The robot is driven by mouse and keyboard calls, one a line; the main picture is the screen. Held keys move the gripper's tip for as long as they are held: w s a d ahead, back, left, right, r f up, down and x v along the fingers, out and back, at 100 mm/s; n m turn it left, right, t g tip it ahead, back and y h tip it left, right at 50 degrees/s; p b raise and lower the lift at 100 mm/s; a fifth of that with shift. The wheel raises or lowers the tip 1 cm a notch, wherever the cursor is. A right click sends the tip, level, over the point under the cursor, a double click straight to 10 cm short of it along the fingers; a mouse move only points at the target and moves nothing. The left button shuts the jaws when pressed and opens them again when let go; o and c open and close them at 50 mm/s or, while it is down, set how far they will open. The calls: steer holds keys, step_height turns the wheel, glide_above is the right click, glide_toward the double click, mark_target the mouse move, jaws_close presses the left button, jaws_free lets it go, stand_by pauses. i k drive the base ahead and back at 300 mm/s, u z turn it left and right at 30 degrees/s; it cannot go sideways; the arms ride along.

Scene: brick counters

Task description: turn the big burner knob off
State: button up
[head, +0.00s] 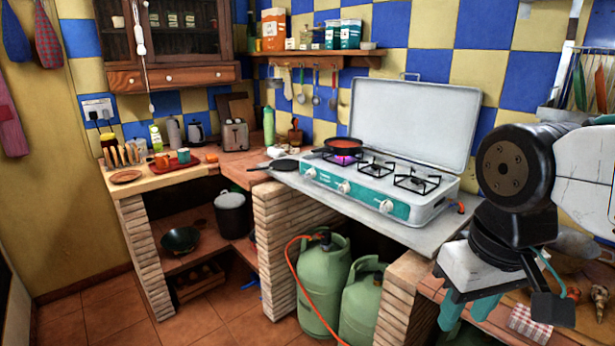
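The white camping stove (425,212) stands on the grey slab with its lid raised. Its teal front panel carries three white knobs: a left knob (310,174), a middle knob (344,187) and a right knob (386,206). The left burner (343,159) shows a purple-blue flame under a dark pan (341,146) with orange-red contents. I cannot tell from the knobs' look which one is the big burner's. My gripper (464,318) is at the lower right, pointing down, with its two teal fingers apart and nothing seen between them. It is right of and lower in the picture than the knobs, touching none.
A small black pan (284,164) lies left of the stove. Green gas bottles (323,275) with an orange hose stand below the slab, between brick pillars (403,300). A wooden counter (590,318) with small items lies at the right. The space before the knobs looks clear.

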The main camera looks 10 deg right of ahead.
mark_target(313, 172)
steer(key=k, duration=0.6)
steer(key=u, duration=0.65)
steer(key=i, duration=0.55)
steer(key=u, duration=0.75)
steer(key=i, duration=1.4)
steer(key=z, duration=1)
steer(key=i, duration=0.6)
steer(key=z, duration=0.65)
